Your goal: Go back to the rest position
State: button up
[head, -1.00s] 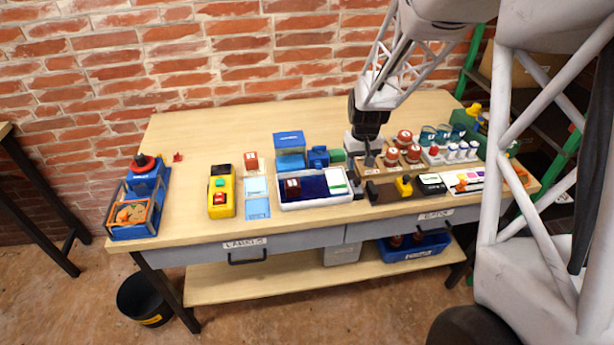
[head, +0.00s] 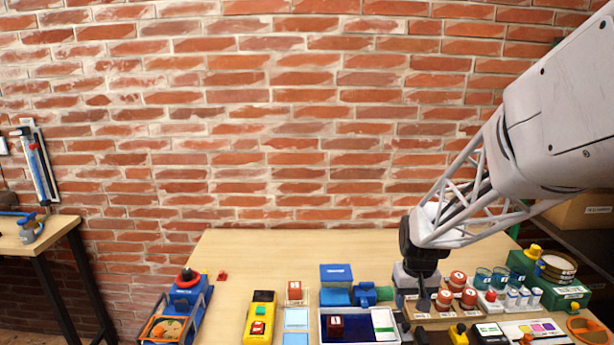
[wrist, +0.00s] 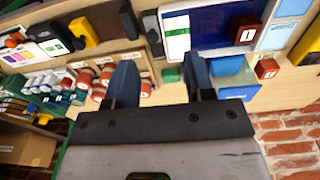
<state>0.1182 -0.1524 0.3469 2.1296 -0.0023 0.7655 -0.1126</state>
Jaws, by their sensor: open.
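My gripper (head: 422,292) hangs pointing down over the right half of the wooden workbench (head: 250,262), just left of a wooden holder with red-capped pieces (head: 457,278). In the wrist view my gripper (wrist: 160,72) has its two dark fingers spread apart, with nothing between them. The red-capped pieces (wrist: 84,78) show left of the fingers there. A tray with a dark blue area and a red block (wrist: 246,30) shows beyond them on the right. The height of the fingertips above the bench is hard to tell.
A blue box (head: 336,274), a yellow box with buttons (head: 260,318) and a blue device with a red knob (head: 188,290) stand left of my gripper. Teal cups (head: 492,277) and a green case (head: 566,295) stand right. The brick wall (head: 300,130) rises behind; the bench's back strip is clear.

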jog(key=s+a+r, duration=0.2)
jog(key=s+r, duration=0.2)
jog(key=s, duration=0.4)
jog(key=s+a+r+t, duration=0.1)
jog(key=s+r, duration=0.3)
jog(key=s, duration=0.5)
jog(key=s+a+r+t, duration=0.1)
jog(key=s+a+r, duration=0.2)
jog(key=s, duration=0.6)
jog(key=shift+v, duration=0.85)
